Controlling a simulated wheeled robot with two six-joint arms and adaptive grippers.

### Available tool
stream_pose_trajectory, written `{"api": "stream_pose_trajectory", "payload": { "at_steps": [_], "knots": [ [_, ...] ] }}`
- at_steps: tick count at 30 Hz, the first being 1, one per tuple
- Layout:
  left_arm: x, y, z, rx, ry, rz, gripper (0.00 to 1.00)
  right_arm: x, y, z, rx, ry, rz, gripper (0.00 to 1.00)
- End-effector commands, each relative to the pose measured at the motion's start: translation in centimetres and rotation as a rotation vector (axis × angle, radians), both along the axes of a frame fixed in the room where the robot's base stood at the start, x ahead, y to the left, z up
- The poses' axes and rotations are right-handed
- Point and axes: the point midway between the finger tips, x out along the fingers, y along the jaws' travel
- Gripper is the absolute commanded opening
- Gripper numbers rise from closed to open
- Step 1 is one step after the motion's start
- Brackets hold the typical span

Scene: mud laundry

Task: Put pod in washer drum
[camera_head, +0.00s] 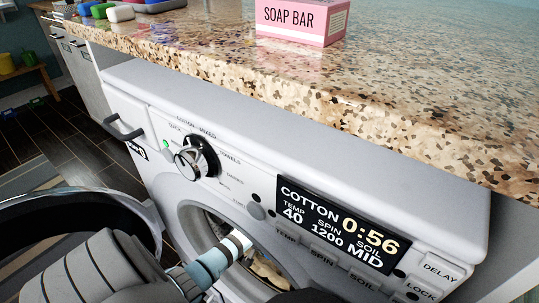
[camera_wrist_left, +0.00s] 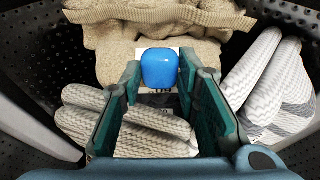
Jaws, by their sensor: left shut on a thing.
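The blue pod (camera_wrist_left: 160,68) is between the teal fingers of my left gripper (camera_wrist_left: 160,82), which is shut on it. In the left wrist view, the pod is over beige and grey striped laundry inside the dark perforated washer drum (camera_wrist_left: 40,75). In the head view my left arm reaches into the round opening of the white washer (camera_head: 140,95); the fingers and pod are hidden there. The washer door (camera_head: 150,212) stands open at the left. My right gripper is not in view.
A speckled stone counter (camera_head: 400,90) overhangs the washer top. A pink soap bar box (camera_head: 300,22) stands on it, with several small coloured items (camera_head: 119,13) at the back left. The washer panel has a dial (camera_head: 195,160) and a lit display (camera_head: 335,225).

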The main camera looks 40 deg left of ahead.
Motion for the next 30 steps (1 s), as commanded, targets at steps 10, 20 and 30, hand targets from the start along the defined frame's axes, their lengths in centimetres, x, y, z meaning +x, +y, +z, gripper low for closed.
{"api": "stream_pose_trajectory", "payload": {
  "at_steps": [10, 20, 30],
  "knots": [
    [0.0, 0.0, -0.2, 0.000, -0.001, 0.000, 0.12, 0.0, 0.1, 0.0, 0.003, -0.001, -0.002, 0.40],
    [0.0, 0.0, -1.1, 0.001, -0.002, -0.001, 0.12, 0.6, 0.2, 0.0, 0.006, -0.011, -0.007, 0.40],
    [0.0, 0.0, -1.0, 0.000, -0.001, -0.001, 0.49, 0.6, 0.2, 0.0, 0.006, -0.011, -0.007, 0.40]
  ]
}}
